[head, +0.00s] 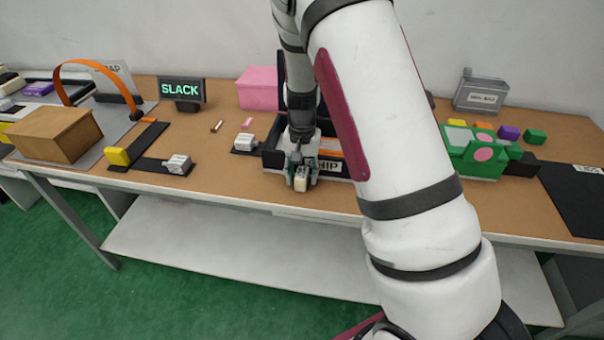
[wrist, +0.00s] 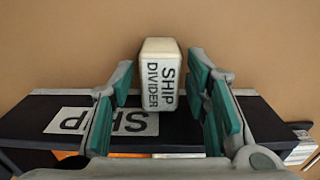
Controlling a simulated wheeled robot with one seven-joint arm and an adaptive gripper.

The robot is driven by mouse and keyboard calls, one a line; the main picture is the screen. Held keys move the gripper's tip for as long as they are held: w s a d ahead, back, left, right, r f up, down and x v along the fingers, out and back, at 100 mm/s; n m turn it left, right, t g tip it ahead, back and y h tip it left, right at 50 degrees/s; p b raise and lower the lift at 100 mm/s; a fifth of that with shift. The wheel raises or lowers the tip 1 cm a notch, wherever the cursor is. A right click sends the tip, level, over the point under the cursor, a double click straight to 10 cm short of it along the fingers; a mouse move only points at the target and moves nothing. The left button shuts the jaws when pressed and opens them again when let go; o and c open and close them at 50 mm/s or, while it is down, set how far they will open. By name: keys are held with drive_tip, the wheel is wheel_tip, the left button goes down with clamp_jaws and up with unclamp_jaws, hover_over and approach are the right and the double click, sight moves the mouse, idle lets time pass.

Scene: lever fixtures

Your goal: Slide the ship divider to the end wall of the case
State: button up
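The ship divider handle, a whitish block lettered "SHIP DIVIDER" (wrist: 158,75), stands at the edge of the black ship case (wrist: 30,122). In the head view the block (head: 301,181) shows at the case's front side, beside the "SHIP" label (head: 330,167). My gripper (wrist: 161,82) has its two green-padded fingers on either side of the block, with a narrow gap at each side. In the head view my gripper (head: 300,176) is low at the case front. The divider's panel inside the case is mostly hidden by my gripper and arm.
A small light block on a black base (head: 245,143) stands left of the case. A green fixture (head: 473,153) stands right of my arm.

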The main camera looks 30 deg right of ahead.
clamp_jaws()
drive_tip(key=w+a, duration=0.2)
drive_tip(key=w+a+b, duration=0.1)
drive_tip(key=w+a, duration=0.1)
drive_tip(key=a, duration=0.1)
drive_tip(key=w+a, duration=0.2)
drive_tip(key=a, duration=0.1)
drive_tip(key=shift+b, duration=0.3)
drive_tip(key=shift+w+a, duration=0.15)
drive_tip(key=shift+a, duration=0.1)
drive_tip(key=shift+r, duration=0.1)
drive_tip(key=shift+o, duration=1.6)
unclamp_jaws()
drive_tip(key=shift+a, duration=0.1)
drive_tip(key=shift+r, duration=0.1)
wheel_tip(320, 180, up, 12)
